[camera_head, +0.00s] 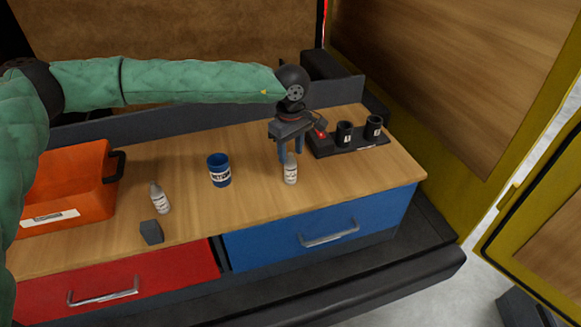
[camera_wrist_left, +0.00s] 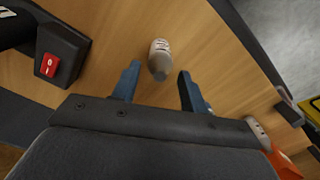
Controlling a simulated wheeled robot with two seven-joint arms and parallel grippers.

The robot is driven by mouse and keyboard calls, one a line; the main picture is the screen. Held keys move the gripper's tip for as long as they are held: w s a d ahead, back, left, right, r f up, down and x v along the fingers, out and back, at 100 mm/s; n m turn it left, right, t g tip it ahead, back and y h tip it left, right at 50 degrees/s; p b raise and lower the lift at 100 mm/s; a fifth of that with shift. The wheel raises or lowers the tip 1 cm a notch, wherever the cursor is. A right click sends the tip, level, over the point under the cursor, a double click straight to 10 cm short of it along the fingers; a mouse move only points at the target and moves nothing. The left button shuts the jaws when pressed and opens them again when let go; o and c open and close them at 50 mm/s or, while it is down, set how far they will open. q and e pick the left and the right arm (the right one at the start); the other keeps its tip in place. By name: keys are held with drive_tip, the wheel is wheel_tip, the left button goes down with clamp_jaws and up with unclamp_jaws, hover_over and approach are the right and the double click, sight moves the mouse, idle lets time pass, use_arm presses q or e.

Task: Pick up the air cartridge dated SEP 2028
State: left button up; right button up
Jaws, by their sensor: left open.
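A small white cartridge with a grey top (camera_head: 290,172) stands upright on the wooden counter, under my left gripper (camera_head: 292,150). The left gripper is open and points down, its blue fingers just above and around the cartridge's top. In the left wrist view the cartridge (camera_wrist_left: 160,55) shows between and just beyond the fingertips, not gripped. A second white cartridge (camera_head: 160,199) stands at the left, beside a grey block; it also shows in the left wrist view (camera_wrist_left: 258,128). The dates on both labels are too small to read. My right gripper is not in view.
A blue labelled cup (camera_head: 219,171) stands between the cartridges. A dark rack with two black holders (camera_head: 344,134) and a red switch (camera_wrist_left: 48,65) is close behind the gripper. An orange bin (camera_head: 70,190) and a grey block (camera_head: 151,232) are at the left. Drawers lie below the front edge.

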use_arm(q)
drive_tip(key=shift+f, duration=0.2)
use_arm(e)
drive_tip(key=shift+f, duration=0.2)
use_arm(q)
clamp_jaws()
drive_tip(key=shift+r, duration=0.2)
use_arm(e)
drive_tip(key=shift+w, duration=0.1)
